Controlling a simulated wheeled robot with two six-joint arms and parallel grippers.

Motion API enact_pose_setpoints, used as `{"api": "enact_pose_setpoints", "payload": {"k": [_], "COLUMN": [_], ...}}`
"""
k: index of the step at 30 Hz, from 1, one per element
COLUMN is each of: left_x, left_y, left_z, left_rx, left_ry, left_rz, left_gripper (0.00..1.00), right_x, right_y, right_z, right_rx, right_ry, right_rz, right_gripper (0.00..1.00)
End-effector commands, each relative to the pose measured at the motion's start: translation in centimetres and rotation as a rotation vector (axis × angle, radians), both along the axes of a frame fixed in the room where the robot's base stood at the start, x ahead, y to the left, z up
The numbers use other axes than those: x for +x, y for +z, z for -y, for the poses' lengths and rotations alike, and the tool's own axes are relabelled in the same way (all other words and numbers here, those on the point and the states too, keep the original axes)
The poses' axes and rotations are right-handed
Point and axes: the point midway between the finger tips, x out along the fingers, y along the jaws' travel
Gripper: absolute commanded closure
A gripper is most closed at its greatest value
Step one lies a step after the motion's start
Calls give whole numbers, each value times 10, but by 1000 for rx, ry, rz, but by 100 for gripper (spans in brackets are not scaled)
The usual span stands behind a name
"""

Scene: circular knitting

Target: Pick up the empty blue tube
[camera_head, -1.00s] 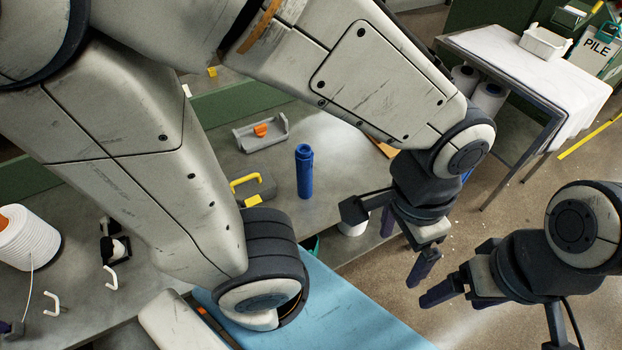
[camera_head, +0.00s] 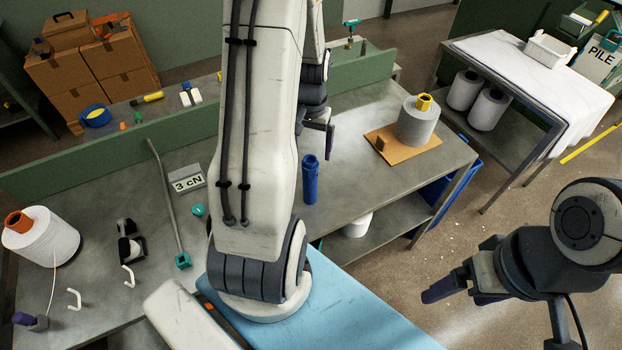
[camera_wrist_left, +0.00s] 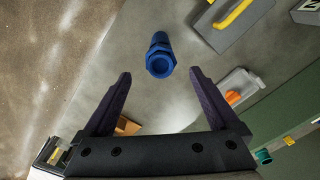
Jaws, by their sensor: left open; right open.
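The empty blue tube (camera_head: 310,182) stands upright on the grey bench, just right of my left arm in the head view. In the left wrist view the blue tube (camera_wrist_left: 160,56) shows its hollow end, just beyond and between the open fingertips. My left gripper (camera_wrist_left: 160,74) is open with nothing between its fingers. In the head view my left gripper (camera_head: 322,135) is behind the tube and partly hidden by my arm. My right gripper (camera_head: 450,288) is open and empty at the lower right, over the floor and away from the bench.
A grey yarn cone (camera_head: 416,126) stands on an orange-brown board at right. A white yarn cone (camera_head: 42,238) stands at far left. A yellow-handled grey block (camera_wrist_left: 228,24) and a pale tray (camera_wrist_left: 232,88) with an orange piece lie near the tube. A green divider (camera_head: 120,155) crosses the bench.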

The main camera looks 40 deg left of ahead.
Motion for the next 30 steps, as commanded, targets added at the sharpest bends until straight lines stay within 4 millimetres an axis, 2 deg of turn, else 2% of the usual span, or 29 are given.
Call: {"api": "enact_pose_setpoints", "payload": {"k": [3, 11, 15, 19, 23, 29, 30], "left_x": [0, -2, -6, -5, -4, -4, -4], "left_y": [-16, -33, -51, -68, -76, -77, -77], "left_z": [1, 1, 1, 0, 0, 0, 0], "left_rx": [-2, -3, -3, -2, 0, 0, 0], "left_ry": [-1, -2, -2, -2, -2, -2, -2], "left_rz": [-3, -4, -5, -2, 0, 1, 1], "left_gripper": [6, 6, 6, 6, 6, 6, 10], "right_x": [0, 0, 0, 0, 0, 0, 0], "right_y": [5, 14, 25, 29, 30, 29, 29], "right_z": [0, 0, 0, 0, 0, 0, 0], "right_rx": [0, 0, 0, 0, 0, 0, 0], "right_ry": [1, 2, 4, 5, 5, 5, 5], "right_rz": [0, 0, 0, 0, 0, 0, 0], "right_gripper": [14, 14, 14, 14, 14, 14, 14]}}
